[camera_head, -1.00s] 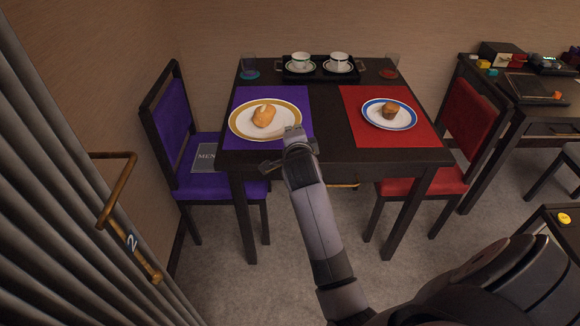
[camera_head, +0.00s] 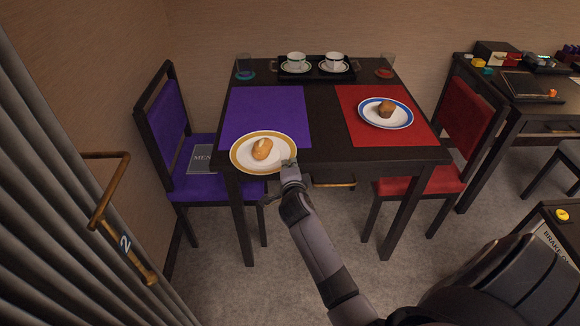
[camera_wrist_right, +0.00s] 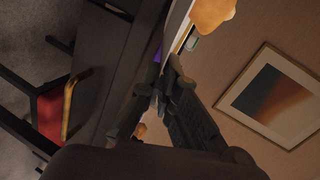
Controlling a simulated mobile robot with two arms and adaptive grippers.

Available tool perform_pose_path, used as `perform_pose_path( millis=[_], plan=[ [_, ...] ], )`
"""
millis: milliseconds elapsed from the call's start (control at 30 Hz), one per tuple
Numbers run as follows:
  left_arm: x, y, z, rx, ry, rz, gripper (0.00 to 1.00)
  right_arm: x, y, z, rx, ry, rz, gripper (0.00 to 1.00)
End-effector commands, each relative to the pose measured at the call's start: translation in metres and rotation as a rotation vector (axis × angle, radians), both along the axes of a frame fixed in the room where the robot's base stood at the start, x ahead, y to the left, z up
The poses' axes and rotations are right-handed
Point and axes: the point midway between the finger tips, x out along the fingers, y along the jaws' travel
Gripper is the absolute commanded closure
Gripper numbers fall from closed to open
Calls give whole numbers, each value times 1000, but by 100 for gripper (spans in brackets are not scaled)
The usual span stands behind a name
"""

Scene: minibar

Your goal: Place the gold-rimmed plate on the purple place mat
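The white gold-rimmed plate (camera_head: 282,158) carries a golden pastry (camera_head: 262,149). It lies over the front left edge of the table, overlapping the front edge of the purple place mat (camera_head: 266,108). I cannot tell whether it touches the table or is held just above. Most of the mat is bare. My right gripper (camera_head: 290,168) is at the plate's right front rim, shut on it. The right wrist view shows the fingers (camera_wrist_right: 165,82) close together at the plate's pale edge (camera_wrist_right: 180,22). My left gripper is out of view.
On the dark table, a red mat (camera_head: 352,101) holds a blue-rimmed plate (camera_head: 373,118) with a muffin. A tray (camera_head: 316,75) with two cups stands at the back, between two glasses. A purple chair (camera_head: 170,110) is at left, a red chair (camera_head: 470,118) at right.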

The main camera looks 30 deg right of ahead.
Motion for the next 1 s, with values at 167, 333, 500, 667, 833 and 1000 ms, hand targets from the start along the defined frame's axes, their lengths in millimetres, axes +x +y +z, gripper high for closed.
perform_pose_path(
  millis=[167,333,500,667,833,1000],
  plan=[
    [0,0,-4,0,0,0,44,1,0,-1,1,-5,1,100],
    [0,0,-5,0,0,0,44,0,0,-4,0,0,0,94],
    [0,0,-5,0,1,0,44,0,0,-4,0,-1,0,82],
    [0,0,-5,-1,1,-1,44,0,0,-4,0,-1,0,75],
    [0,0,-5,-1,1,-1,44,0,0,-4,0,0,0,75],
    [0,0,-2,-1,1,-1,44,0,0,-1,-1,0,0,75]
  ],
)
